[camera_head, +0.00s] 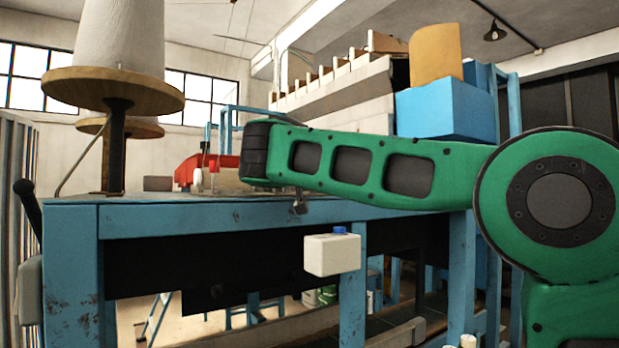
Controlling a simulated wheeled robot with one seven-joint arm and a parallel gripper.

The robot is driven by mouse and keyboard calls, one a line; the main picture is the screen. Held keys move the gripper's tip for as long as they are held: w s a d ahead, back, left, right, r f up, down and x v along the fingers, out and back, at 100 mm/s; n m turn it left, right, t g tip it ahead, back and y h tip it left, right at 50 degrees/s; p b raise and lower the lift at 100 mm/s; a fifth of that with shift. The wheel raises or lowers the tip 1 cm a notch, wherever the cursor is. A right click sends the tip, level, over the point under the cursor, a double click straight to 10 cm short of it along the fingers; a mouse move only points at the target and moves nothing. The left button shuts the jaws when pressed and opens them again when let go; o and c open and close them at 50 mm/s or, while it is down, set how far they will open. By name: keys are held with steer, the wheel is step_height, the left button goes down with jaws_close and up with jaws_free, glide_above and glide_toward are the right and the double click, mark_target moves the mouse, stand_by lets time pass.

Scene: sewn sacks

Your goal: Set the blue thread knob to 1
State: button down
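A small blue cap-like piece (340,230) sits on top of a white box (332,254) in front of the blue bench's leg. It may be the blue thread knob, but I cannot tell, and no numbers or pointer can be read on it. A red machine (190,170) with white parts stands on the bench top, partly hidden behind my green arm. My arm reaches in from the right and crosses above the white box. My gripper cannot be made out, so its state does not show.
The blue bench (230,214) spans the middle. A large white thread cone (120,35) stands on a round wooden disc (115,90) at the left. A blue box (445,110) with a tan roll (435,54) is behind my arm. A dark lever (27,205) stands at far left.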

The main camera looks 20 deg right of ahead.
steer(key=shift+a, duration=0.15)
stand_by(0.4)
steer(key=c, duration=1.6)
jaws_free()
steer(key=shift+h, duration=0.3)
steer(key=v, duration=1)
steer(key=shift+s+a, duration=0.2)
